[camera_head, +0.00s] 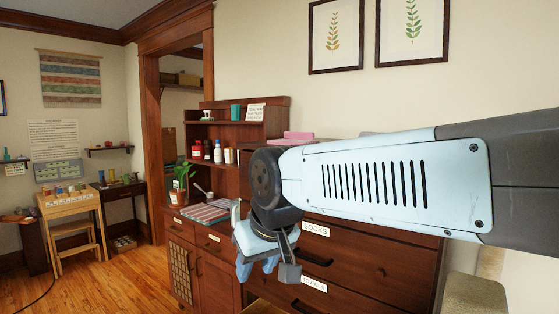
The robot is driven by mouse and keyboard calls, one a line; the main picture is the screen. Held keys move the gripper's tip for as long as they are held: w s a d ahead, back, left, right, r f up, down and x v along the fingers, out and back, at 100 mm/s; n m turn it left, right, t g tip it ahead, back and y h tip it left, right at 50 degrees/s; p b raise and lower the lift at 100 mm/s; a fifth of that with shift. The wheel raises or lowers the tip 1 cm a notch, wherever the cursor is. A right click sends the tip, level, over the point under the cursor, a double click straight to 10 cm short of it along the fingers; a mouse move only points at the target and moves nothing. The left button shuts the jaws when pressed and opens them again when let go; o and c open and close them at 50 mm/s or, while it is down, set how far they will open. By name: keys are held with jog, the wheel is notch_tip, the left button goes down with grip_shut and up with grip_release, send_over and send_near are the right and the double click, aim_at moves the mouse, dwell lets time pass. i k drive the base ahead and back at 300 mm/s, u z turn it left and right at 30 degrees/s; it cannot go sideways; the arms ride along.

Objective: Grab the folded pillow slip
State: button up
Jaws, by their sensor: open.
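No item is clearly marked as the pillow slip. A pink folded cloth-like item (293,138) lies on top of the dresser, partly hidden behind my arm. A striped folded cloth (205,212) lies on the lower cabinet, left of my gripper. My gripper (267,272) points downward in front of the dresser drawers, with its fingers apart and nothing seen between them. It is lower than the pink item and apart from it.
A potted plant (181,180) and a shelf with bottles (217,152) stand at left. A small desk (70,204) stands farther left. Open wooden floor (110,280) lies between.

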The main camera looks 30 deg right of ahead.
aim_at(290, 138)
jog(key=u, duration=0.7)
jog(key=i, duration=0.15)
jog(key=z, duration=2.75)
jog(key=k, duration=0.95)
jog(key=u, duration=0.75)
jog(key=i, duration=0.6)
